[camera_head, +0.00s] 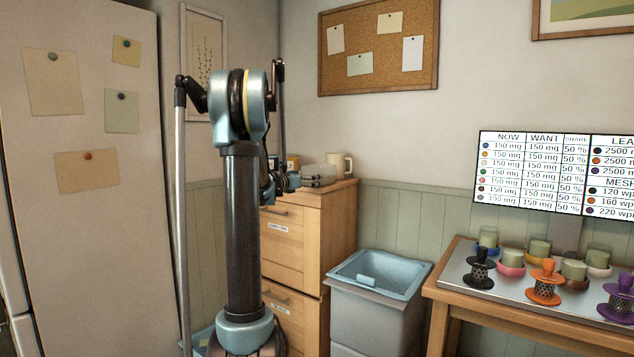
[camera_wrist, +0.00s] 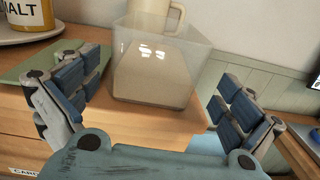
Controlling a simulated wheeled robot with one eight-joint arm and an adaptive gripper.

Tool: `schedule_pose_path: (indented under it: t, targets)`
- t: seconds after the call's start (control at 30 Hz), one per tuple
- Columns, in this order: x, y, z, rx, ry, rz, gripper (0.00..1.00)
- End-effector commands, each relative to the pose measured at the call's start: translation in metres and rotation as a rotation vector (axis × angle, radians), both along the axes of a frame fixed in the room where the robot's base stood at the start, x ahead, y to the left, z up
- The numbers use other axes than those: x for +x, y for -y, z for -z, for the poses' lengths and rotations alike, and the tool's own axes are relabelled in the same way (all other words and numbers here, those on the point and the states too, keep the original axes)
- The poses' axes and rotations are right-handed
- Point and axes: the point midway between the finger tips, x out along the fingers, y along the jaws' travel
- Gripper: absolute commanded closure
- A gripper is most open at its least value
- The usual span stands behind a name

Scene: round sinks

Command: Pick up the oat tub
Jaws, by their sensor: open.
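A clear, straight-sided tub (camera_wrist: 150,85) with pale beige contents stands on the wooden cabinet top in the wrist view. I take it for the oat tub, but I see no readable label on it. My gripper (camera_wrist: 161,72) is open, with one blue-padded finger on each side of the tub in the picture. I cannot tell whether the fingers reach around it or are still short of it; neither seems to touch it. In the head view my gripper (camera_head: 284,183) is small, at the cabinet's top edge, partly hidden by my arm.
A cream mug (camera_wrist: 153,15) stands behind the tub. A table (camera_head: 470,305) with cups is farther right.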

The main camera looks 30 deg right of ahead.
Motion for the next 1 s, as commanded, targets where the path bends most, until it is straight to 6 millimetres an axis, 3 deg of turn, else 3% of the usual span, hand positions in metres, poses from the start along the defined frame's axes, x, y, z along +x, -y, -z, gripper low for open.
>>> schedule_pose_path:
  t: [0.37, 0.7, 0.97, 1.0]
  targets:
    - [0.009, 0.021, 0.0, 0.0, 0.001, 0.001, 0.0]
    - [0.027, 0.059, 0.001, 0.0, 0.001, 0.002, 0.0]
    - [0.029, 0.062, 0.001, 0.0, 0.001, 0.001, 0.0]
    - [0.029, 0.062, 0.001, 0.0, 0.001, 0.001, 0.09]
